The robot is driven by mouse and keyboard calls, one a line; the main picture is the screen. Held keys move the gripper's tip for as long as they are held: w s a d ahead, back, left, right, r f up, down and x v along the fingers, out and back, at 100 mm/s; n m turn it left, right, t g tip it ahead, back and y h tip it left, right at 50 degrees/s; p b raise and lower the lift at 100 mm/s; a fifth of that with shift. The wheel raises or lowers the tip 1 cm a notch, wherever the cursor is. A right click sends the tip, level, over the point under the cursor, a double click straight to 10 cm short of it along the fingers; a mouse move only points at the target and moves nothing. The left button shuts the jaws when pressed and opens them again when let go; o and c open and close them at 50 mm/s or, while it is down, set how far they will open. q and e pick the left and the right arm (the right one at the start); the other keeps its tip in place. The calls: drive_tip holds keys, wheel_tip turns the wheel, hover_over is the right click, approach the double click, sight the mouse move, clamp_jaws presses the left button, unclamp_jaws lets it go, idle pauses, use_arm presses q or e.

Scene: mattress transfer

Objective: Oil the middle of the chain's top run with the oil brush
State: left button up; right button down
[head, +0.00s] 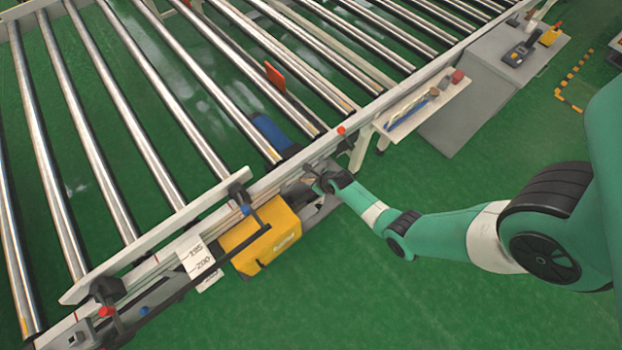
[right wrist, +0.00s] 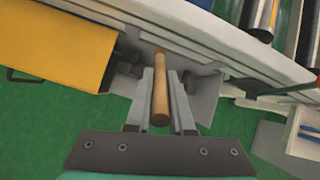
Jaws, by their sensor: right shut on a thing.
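My right gripper (head: 318,178) is at the near side rail of the roller conveyor, just right of the yellow box. In the right wrist view its two fingers (right wrist: 161,100) are shut on a round wooden handle (right wrist: 160,98), which I take to be the oil brush. The handle's far end is at the pale rail, and the bristles are hidden. I cannot make out the chain in either view; the area by the gripper is small and partly covered by it. My left gripper is not in view.
The yellow box (head: 262,237) hangs at the rail and also shows in the right wrist view (right wrist: 60,50). The rail (head: 215,195) runs diagonally past metal rollers (head: 100,130). A white tray (head: 405,122) with small tools is to the right. Green floor is clear in front.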

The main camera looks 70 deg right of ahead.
drive_tip(key=shift+a, duration=0.1)
drive_tip(key=shift+w+f, duration=0.1)
wheel_tip(320, 180, down, 5)
drive_tip(key=b, duration=0.4)
drive_tip(key=shift+b, duration=0.35)
